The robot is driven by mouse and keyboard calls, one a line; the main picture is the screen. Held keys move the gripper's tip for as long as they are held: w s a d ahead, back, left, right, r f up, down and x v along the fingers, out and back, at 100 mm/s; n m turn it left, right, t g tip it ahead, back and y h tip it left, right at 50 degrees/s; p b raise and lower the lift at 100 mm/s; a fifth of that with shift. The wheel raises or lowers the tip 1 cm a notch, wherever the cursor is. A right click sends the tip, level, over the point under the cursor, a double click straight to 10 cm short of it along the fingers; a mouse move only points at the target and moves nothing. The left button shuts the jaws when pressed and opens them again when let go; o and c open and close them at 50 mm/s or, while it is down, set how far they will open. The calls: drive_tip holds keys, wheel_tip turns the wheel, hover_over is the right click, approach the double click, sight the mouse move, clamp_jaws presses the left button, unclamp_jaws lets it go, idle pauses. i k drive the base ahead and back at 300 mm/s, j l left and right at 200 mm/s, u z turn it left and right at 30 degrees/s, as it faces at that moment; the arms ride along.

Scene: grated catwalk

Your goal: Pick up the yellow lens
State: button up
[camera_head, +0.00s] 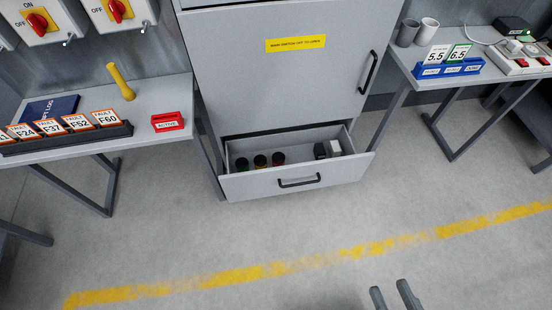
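Three small dark round pieces stand in a row on the left side of the open lower drawer (245,186) of the grey cabinet. The middle piece (260,161) seems to have a yellowish tint and may be the yellow lens, but it is too small to be sure. The right piece (278,159) looks reddish, and the left piece (242,164) looks dark. My gripper (393,297) shows at the bottom edge, right of centre. Its two grey fingers are apart with nothing visible between them. It is well in front of the drawer, above the floor.
A dark block (320,151) and a white block (335,148) sit at the drawer's right. The left table (150,110) holds fault cards and a yellow torch-like object (121,82). The right table (425,84) holds mugs and a power strip. The floor before the drawer is clear.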

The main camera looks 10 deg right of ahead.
sight(260, 161)
drive_tip(key=i+l+u, duration=0.4)
drive_tip(key=i, duration=0.45)
drive_tip(key=i+l+u, duration=0.35)
drive_tip(key=i+l, duration=0.4)
drive_tip(key=l, duration=0.1)
